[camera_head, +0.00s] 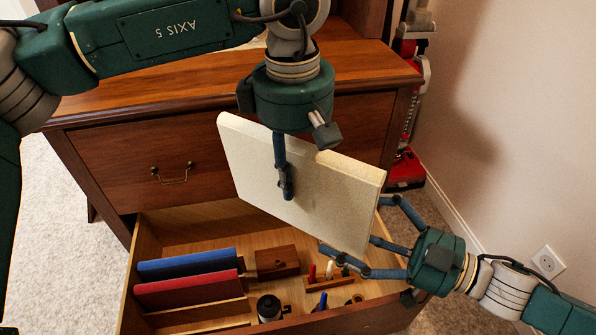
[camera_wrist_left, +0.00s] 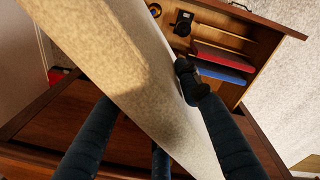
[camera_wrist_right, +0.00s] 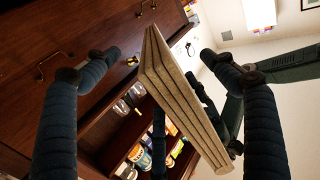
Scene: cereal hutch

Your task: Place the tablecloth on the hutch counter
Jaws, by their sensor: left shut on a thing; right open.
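The tablecloth (camera_head: 300,180) is a cream, folded, slab-like cloth, held tilted in front of the hutch above an open drawer. My left gripper (camera_head: 286,185) is shut on its upper edge, with one finger across the near face; the cloth also lies between its fingers in the left wrist view (camera_wrist_left: 135,75). My right gripper (camera_head: 362,228) is open at the cloth's lower right edge. In the right wrist view the cloth's layered edge (camera_wrist_right: 185,92) stands between the spread fingers. The hutch counter (camera_head: 365,62) is brown wood, partly hidden by my left arm.
The pulled-out drawer (camera_head: 180,226) holds a blue item (camera_head: 187,263), a red item (camera_head: 187,288), a small wooden box (camera_head: 277,262), a dark mug (camera_head: 269,307) and small tools. A red upright appliance (camera_head: 406,170) stands right of the hutch, by the wall (camera_head: 520,120).

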